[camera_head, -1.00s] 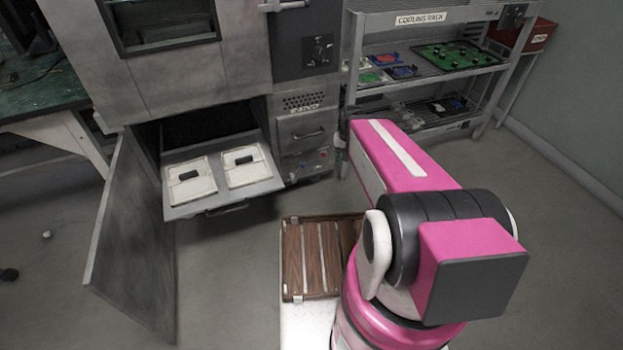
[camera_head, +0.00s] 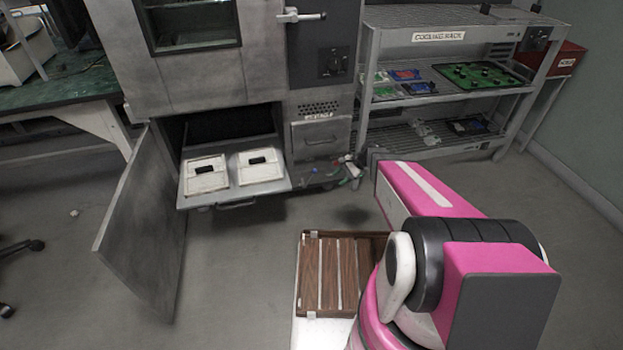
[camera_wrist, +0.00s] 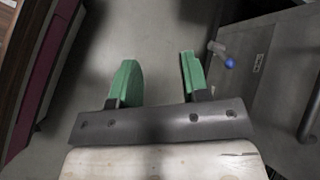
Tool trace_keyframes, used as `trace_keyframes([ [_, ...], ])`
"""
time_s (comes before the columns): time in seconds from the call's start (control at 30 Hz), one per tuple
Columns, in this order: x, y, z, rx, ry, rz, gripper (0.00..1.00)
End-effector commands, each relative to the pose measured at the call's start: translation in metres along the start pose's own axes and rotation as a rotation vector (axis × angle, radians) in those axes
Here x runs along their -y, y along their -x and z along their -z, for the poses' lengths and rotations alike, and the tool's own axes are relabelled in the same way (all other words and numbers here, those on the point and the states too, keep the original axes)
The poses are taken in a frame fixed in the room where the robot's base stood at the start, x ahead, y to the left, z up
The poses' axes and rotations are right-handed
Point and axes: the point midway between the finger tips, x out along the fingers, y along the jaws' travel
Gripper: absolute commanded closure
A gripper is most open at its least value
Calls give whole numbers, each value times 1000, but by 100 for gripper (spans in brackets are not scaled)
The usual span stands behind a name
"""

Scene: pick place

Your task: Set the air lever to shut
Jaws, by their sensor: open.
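A small lever with a blue knob (camera_wrist: 229,63) and a pale stem sticks out from a dark grey panel in the wrist view. It also shows as a small blue spot (camera_head: 313,170) low on the oven's front in the head view. Its label cannot be read, so I cannot tell whether it is the air lever or how it is set. My gripper (camera_wrist: 158,58) has green fingers spread apart with nothing between them. The lever is just right of the right finger, apart from it in the picture. In the head view my gripper is small beside the lower oven panel.
An open drawer (camera_head: 235,204) with two white-framed pieces juts from the oven, left of the lever. An oven door (camera_head: 140,225) hangs open. The cooling rack (camera_head: 500,88) stands right. A slatted wooden crate (camera_head: 311,275) is in front of me. A grey handle (camera_wrist: 311,118) lies right of the lever.

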Motion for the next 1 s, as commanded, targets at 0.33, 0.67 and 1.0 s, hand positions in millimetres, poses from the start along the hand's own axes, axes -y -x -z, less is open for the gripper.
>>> trace_keyframes([
  [0.33,60,-106,136,452,-637,355,58],
  [0.67,70,-146,208,763,-974,518,58],
  [1.0,94,-167,198,782,-992,525,58],
])
